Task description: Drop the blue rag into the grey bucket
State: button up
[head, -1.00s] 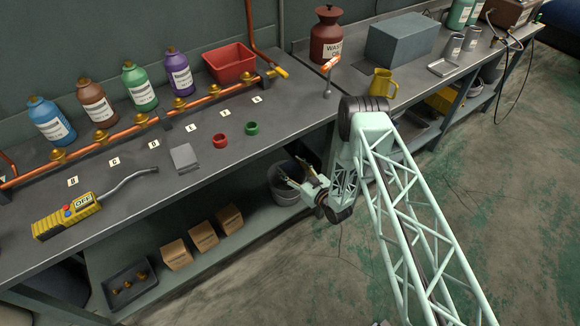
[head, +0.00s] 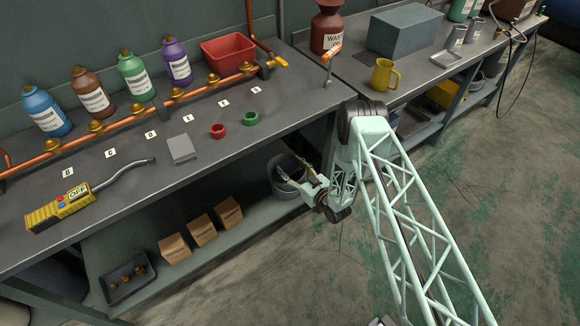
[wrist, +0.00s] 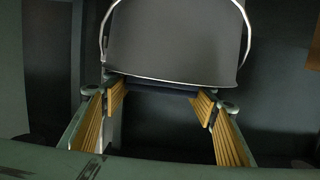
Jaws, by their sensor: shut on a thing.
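The grey bucket (head: 282,191) stands on the lower shelf under the bench, partly hidden behind my gripper (head: 292,172). In the wrist view the bucket (wrist: 175,45) fills the top middle, its pale rim or handle curving around it. My gripper (wrist: 158,102) has yellow ribbed pads set wide apart. A dark blue strip, the blue rag (wrist: 160,88), spans between the fingertips, just in front of the bucket in the picture. The rag is dark and mostly hidden. I cannot tell whether it is over the bucket's opening.
The bench top (head: 130,190) with its front edge overhangs the shelf. Cardboard boxes (head: 202,231) and a dark tray (head: 128,280) sit left of the bucket. A yellow OFF-marked device (head: 62,209) lies on the bench. The floor (head: 470,230) at right is clear.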

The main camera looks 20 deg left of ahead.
jog(key=o, duration=1)
jog(key=shift+v, duration=6)
jog(key=shift+f, duration=0.1)
